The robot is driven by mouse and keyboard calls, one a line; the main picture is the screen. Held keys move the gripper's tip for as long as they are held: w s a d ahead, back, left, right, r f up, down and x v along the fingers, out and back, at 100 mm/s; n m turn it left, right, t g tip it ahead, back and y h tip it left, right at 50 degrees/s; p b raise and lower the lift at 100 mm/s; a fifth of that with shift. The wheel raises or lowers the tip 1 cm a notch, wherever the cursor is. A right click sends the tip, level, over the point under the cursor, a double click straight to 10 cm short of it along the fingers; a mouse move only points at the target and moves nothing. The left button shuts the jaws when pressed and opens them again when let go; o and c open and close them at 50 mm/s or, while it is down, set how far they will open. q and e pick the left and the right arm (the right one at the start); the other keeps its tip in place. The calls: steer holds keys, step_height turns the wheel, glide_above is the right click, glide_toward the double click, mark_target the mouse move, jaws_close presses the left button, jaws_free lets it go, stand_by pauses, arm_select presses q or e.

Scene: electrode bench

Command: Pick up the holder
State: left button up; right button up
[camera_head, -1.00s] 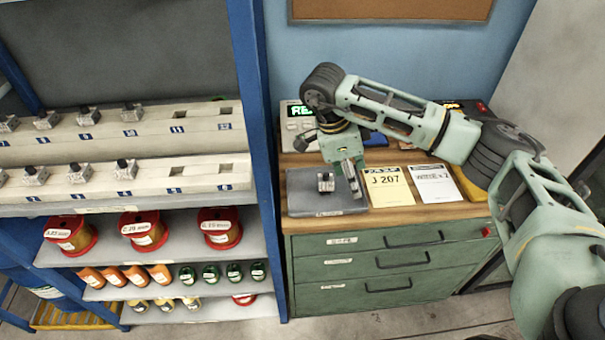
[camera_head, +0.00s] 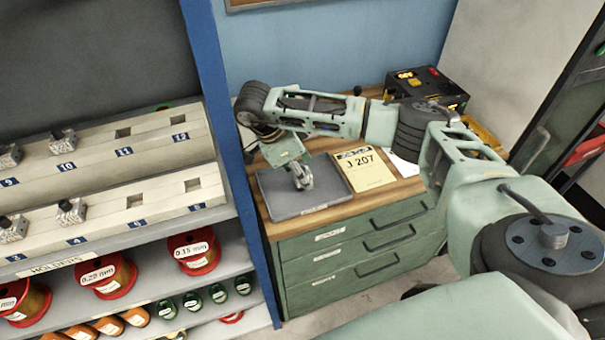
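A grey pad (camera_head: 268,193) lies on the wooden top of a green drawer cabinet. My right gripper (camera_head: 303,184) points down at the middle of this pad, low over it. The small metal holder that showed on the pad earlier cannot be made out apart from the fingers now. I cannot tell whether the fingers are open or shut on it. Other holders with dark knobs stand in the numbered rack at left, one by number 10 (camera_head: 63,142) and one by number 4 (camera_head: 71,211). My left gripper is not in view.
A yellow card reading J 207 (camera_head: 365,170) lies right of the pad, with a white sheet partly hidden behind my arm. A black device (camera_head: 430,90) stands at the back right. A blue post (camera_head: 218,90) separates the rack from the cabinet. Rack slots 11 and 12 are empty.

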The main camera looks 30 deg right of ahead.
steer(key=shift+x, duration=1.4)
steer(key=shift+w+a, duration=0.15)
steer(key=shift+w, duration=0.1)
jaws_close()
